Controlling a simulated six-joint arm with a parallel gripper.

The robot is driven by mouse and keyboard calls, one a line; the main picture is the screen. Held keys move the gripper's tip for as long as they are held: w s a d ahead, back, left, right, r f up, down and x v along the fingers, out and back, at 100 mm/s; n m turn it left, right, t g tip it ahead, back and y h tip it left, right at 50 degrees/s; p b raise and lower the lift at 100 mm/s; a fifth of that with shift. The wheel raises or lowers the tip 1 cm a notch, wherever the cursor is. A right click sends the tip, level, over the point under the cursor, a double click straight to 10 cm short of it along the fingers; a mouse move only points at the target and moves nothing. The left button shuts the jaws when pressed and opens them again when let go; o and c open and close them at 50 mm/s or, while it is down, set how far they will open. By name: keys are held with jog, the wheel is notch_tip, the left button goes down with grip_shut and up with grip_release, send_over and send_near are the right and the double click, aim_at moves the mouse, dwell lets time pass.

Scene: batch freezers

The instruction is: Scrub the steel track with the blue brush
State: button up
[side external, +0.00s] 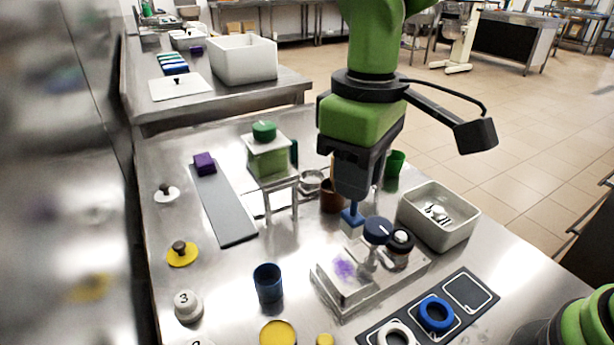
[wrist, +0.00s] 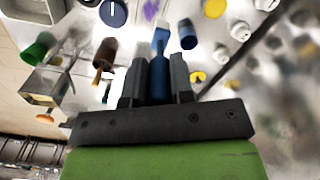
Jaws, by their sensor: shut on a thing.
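My gripper (side external: 351,200) points down and is shut on the blue brush (side external: 352,218). In the wrist view the brush's blue handle (wrist: 159,72) stands between the two fingers (wrist: 156,88). The brush head hangs below the fingers, close to the far edge of a raised steel piece, which I take as the steel track (side external: 326,284). Whether it touches the steel is unclear. A purple smudge (side external: 344,267) marks the track's top, left of and nearer than the brush. The smudge also shows at the top of the wrist view (wrist: 151,10).
A dark blue knob (side external: 377,231) and a black-and-white knob (side external: 401,240) stand right of the brush. A grey bin (side external: 470,224) is farther right. A blue cup (side external: 268,284) stands left of the track. A small steel stand (side external: 281,186) is behind left.

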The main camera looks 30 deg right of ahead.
jog(key=shift+s+d+f, duration=0.25)
jog(key=shift+f, duration=0.3)
jog(key=shift+s+d+f, duration=0.2)
jog(key=shift+s+f, duration=0.05)
jog(key=shift+f, duration=0.3)
jog(key=shift+s+d+f, duration=0.25)
jog(key=shift+f, duration=0.3)
